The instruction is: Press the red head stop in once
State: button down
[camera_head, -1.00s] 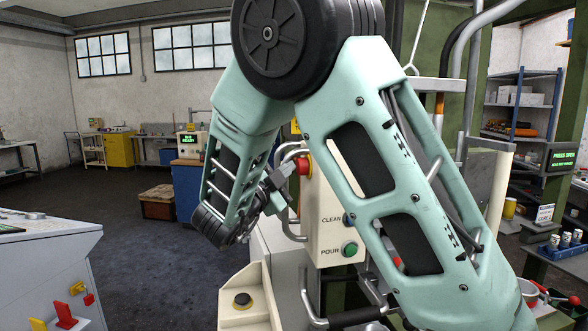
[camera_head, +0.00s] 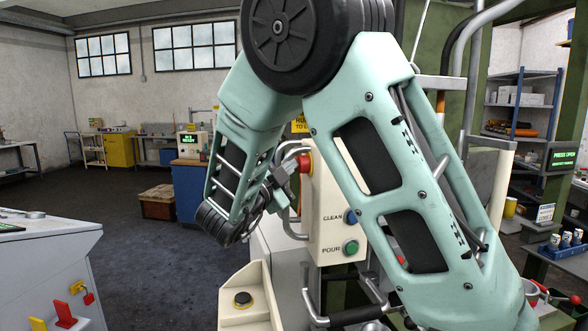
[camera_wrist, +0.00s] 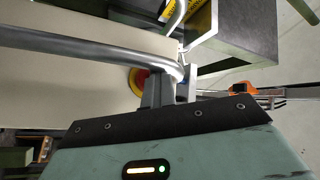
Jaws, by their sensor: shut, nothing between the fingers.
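The red head stop (camera_head: 306,164) sits high on the left side of a cream control box (camera_head: 328,220). In the wrist view, its red and yellow edge (camera_wrist: 136,80) shows just beyond my fingers; the rest is hidden by the fingers and a grey bar. My gripper (camera_head: 289,168) is shut and empty, with its tips just left of the red head. I cannot tell whether they touch it. In the wrist view my gripper (camera_wrist: 160,88) lies close beside the stop and the bent grey bar (camera_wrist: 95,42).
The grey bar (camera_head: 284,215) curves around the stop's side of the box, close to my gripper. A blue CLEAN button (camera_head: 350,216) and green POUR button (camera_head: 351,248) sit lower on the box. A cream housing with a black button (camera_head: 243,299) stands below. Open floor lies left.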

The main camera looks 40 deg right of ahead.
jog(key=shift+s+d, duration=0.2)
jog(key=shift+d, duration=0.15)
jog(key=shift+w+a, duration=0.15)
jog(key=shift+a, duration=0.3)
jog(key=shift+w+a+b, duration=0.25)
jog(key=shift+w+a, duration=0.2)
jog(key=shift+a, duration=0.45)
jog(key=shift+w+a+b, duration=0.25)
jog(key=shift+w+a, duration=0.25)
jog(key=shift+a, duration=0.35)
jog(key=shift+w+a+b, duration=0.25)
jog(key=shift+w+a, duration=0.2)
jog(key=shift+a, duration=0.45)
